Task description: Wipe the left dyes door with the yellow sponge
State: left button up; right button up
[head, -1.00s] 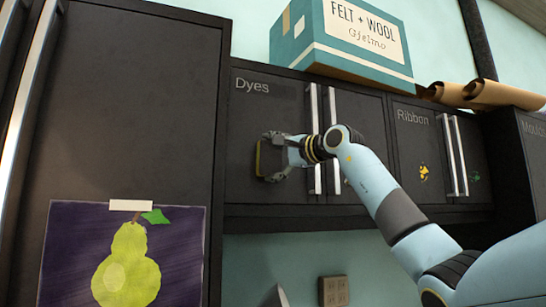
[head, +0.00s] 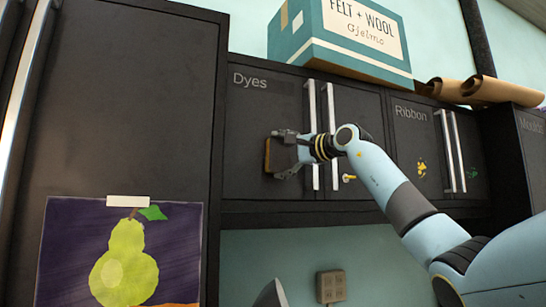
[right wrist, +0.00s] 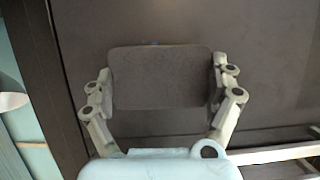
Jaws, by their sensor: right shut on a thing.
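The left Dyes door (head: 262,110) is a dark cabinet door with "Dyes" lettered at its top and a vertical metal handle (head: 312,130) at its right edge. My right gripper (head: 278,155) is shut on the sponge (head: 267,156) in front of this door, left of the handle. In the right wrist view the sponge (right wrist: 160,78) shows a dark grey face between the two fingers, against or very near the dark door surface (right wrist: 265,60). My left gripper is not in view.
A teal and white felt and wool box (head: 340,40) and brown paper rolls (head: 480,90) lie on top of the cabinets. The Ribbon door (head: 415,145) at the right has a yellow mark. A pear picture (head: 125,255) hangs on the tall cabinet at the left.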

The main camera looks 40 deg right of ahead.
aim_at(270, 154)
jog(key=shift+d, duration=0.2)
jog(key=shift+r+p, duration=0.1)
jog(key=shift+p, duration=0.2)
jog(key=shift+w+a+p, duration=0.25)
jog(key=shift+a+p, duration=0.1)
jog(key=shift+a, duration=0.4)
jog(key=shift+w+a, duration=0.15)
jog(key=shift+a, duration=0.45)
jog(key=shift+w+a, duration=0.15)
jog(key=shift+a, duration=0.4)
jog(key=shift+s+a+f+b, duration=0.2)
jog(key=shift+s+b, duration=0.35)
jog(key=shift+s+a+r+b, duration=0.15)
jog(key=shift+s+b, duration=0.15)
jog(key=shift+s, duration=0.45)
jog(key=shift+s+a+f+b, duration=0.1)
jog(key=shift+s+a+b, duration=0.2)
jog(key=shift+s, duration=0.4)
jog(key=shift+s+a+r+b, duration=0.1)
jog(key=shift+s+b, duration=0.25)
jog(key=shift+s, duration=0.4)
